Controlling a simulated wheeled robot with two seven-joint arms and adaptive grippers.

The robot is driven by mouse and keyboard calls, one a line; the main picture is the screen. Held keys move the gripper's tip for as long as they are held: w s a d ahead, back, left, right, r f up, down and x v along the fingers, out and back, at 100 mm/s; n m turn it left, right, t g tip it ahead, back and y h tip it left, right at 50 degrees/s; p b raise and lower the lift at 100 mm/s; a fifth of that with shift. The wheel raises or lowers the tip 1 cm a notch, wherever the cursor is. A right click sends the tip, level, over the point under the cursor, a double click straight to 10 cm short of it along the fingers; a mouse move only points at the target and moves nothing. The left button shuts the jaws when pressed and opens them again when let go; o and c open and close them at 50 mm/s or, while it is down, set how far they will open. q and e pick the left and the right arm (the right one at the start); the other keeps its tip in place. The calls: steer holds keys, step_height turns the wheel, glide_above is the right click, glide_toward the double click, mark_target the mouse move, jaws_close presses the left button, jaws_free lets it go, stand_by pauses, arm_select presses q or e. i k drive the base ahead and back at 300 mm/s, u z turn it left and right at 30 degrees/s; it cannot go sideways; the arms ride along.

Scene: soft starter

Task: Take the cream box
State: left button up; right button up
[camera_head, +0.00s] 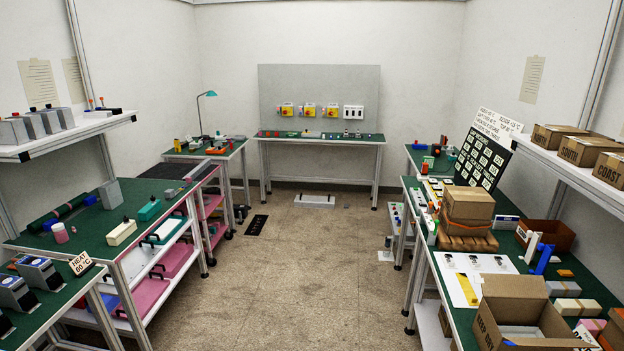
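A cream box (121,232) with a small dark knob on top sits on the green-topped left bench (88,228), near its aisle-side edge. A teal box (149,209) of similar shape is just behind it, apart from it. Neither of my grippers shows in the head view.
A pink jar (60,233) and a grey box (110,193) share the left bench. The right bench carries cardboard boxes (520,315). The floor aisle (300,270) between the benches is mostly clear.

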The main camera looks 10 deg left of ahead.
mark_target(114, 238)
steer(key=u, duration=0.25)
steer(key=i, duration=1.9)
steer(key=u, duration=1.05)
steer(key=i, duration=2.1)
steer(key=u, duration=0.8)
